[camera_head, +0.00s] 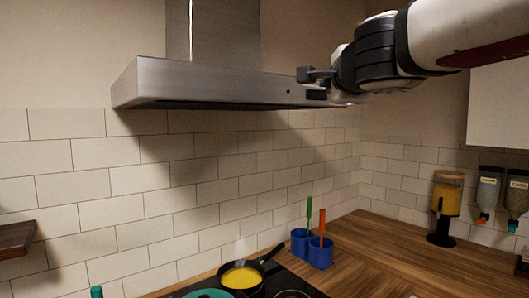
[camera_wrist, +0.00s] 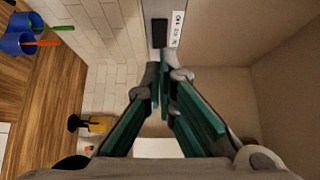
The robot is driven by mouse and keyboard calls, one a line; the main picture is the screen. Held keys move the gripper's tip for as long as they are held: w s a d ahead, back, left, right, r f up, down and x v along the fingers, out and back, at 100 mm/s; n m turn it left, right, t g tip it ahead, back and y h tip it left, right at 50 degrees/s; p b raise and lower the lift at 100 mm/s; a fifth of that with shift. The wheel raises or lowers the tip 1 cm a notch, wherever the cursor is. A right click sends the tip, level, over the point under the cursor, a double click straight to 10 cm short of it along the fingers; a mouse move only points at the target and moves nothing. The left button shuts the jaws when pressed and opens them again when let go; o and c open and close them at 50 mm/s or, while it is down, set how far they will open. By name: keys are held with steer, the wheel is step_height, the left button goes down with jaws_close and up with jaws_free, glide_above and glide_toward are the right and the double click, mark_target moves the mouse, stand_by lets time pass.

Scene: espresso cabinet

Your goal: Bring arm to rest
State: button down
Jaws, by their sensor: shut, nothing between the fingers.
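My arm reaches in from the upper right in the head view. My gripper (camera_head: 308,75) is at its end, raised high in front of the range hood (camera_head: 205,82), near the hood's right end. In the wrist view the two green-padded fingers of my gripper (camera_wrist: 161,62) meet close together at the tips. They are shut and hold nothing. The hood's edge with a small switch panel (camera_wrist: 175,28) shows just past the fingertips. I cannot tell whether the tips touch the hood.
Below, a black pan (camera_head: 242,277) with yellow food steams on the stove. Blue holders (camera_head: 320,254) with green and orange utensils stand on the wooden counter (camera_head: 390,262). A brown shelf (camera_head: 16,237) is at left.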

steer(key=s+a+f+n+g+y, duration=0.2)
steer(key=s+a+f+n+y, duration=0.1)
steer(key=s+f+n, duration=0.3)
steer(key=s+a+f+n+g+y, duration=0.3)
steer(key=s+f+n, duration=0.2)
steer(key=f+n, duration=0.25)
steer(key=s+d+f+n+g+h, duration=0.2)
steer(key=s+d+f+g, duration=0.1)
steer(key=s+f, duration=0.5)
steer(key=s+d+f+n+g+h, duration=0.2)
steer(key=s+d+f, duration=0.4)
steer(key=s+f, duration=0.3)
step_height(320, 180, down, 3)
steer(key=shift+d+f+n+g+h, duration=0.15)
steer(key=shift+n+g+h, duration=0.35)
steer(key=shift+g, duration=0.7)
steer(key=shift+s, duration=0.1)
